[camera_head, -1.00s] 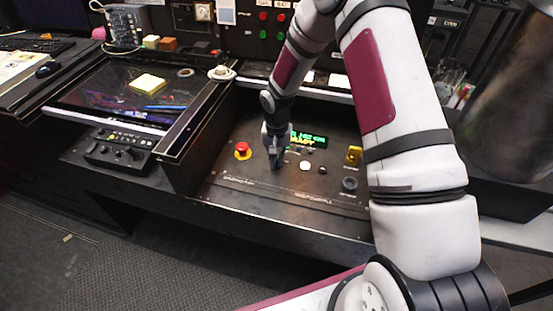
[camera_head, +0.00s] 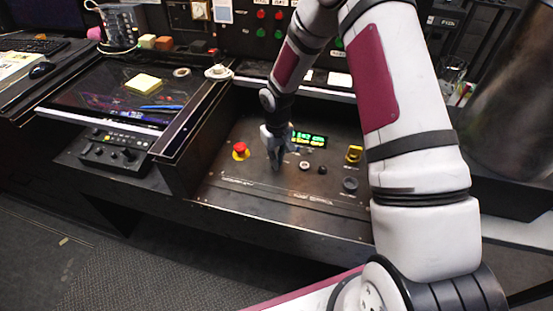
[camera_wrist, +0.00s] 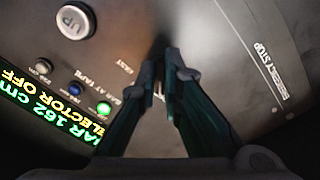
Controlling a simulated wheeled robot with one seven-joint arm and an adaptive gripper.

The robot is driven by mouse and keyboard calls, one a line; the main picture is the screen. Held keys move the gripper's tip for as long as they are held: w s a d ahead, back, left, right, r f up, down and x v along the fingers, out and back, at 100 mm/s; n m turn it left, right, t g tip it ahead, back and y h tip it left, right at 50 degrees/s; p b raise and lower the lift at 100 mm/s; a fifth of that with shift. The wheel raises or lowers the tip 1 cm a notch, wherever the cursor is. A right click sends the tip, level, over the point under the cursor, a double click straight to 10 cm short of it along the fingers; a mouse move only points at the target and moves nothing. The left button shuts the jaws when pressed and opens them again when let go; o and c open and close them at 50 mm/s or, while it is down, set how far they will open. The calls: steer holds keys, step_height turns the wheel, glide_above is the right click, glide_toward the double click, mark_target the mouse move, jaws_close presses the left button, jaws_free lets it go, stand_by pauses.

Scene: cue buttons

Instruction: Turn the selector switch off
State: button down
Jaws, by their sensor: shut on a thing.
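My gripper (camera_head: 277,165) points down at the sloping control panel, between the red emergency stop button and the display. In the wrist view its dark fingers (camera_wrist: 160,88) are close together at the panel surface. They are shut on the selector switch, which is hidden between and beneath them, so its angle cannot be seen. The green-lettered display (camera_head: 309,140) sits just right of the gripper. In the wrist view the display (camera_wrist: 45,108) shows "SELECTOR OFF" and "162 cm".
A red emergency stop button (camera_head: 240,150) is left of my gripper. A grey UP button (camera_wrist: 75,21) and a lit green lamp (camera_wrist: 103,109) are nearby. A yellow control (camera_head: 354,153) and a dark knob (camera_head: 350,184) are farther right. A raised divider borders the panel's left side.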

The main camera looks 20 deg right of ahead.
stand_by(0.4)
steer(key=c, duration=1.7)
jaws_free()
step_height(320, 180, up, 12)
